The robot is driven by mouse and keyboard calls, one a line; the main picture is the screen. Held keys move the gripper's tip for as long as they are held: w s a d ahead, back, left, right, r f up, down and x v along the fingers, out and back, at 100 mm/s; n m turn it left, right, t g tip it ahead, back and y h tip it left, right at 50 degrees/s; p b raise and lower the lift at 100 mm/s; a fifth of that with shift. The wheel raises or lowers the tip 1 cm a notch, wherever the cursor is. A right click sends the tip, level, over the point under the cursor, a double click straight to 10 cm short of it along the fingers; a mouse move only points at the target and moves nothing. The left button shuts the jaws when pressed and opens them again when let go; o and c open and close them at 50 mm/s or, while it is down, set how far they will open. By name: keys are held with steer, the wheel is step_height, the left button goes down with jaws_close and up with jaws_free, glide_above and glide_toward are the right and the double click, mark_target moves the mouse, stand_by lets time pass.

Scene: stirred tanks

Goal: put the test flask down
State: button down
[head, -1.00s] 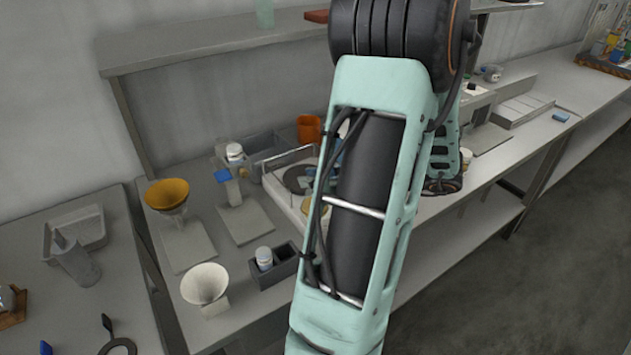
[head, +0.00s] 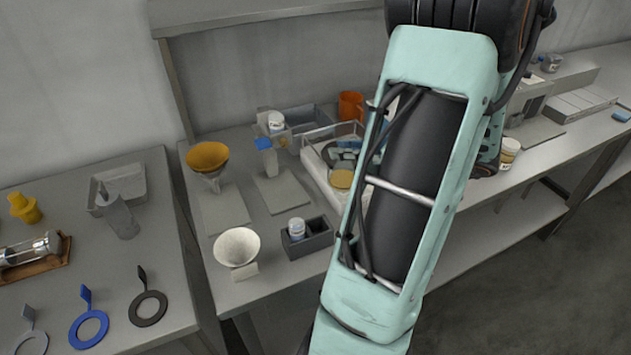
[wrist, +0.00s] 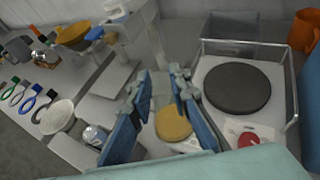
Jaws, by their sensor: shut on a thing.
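The gripper is above the bench, between the dark two-part holder with a white-capped jar (wrist: 95,135) and the glass-walled box (wrist: 245,45). A yellow disc (wrist: 173,122) lies beyond the fingers.
The left table (head: 175,290) carries blue and black rings.

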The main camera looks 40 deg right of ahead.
steer(key=a+b, duration=0.4)
steer(key=a, duration=0.1)
steer(key=s+f+b+x, duration=0.1)
steer(key=f+b+x, duration=0.1)
steer(key=x, duration=1.3)
steer(key=shift+w+f, duration=0.25)
steer(key=shift+w, duration=0.1)
steer(key=shift+f, duration=0.2)
steer(key=c, duration=1.8)
jaws_free()
steer(key=shift+r, duration=0.1)
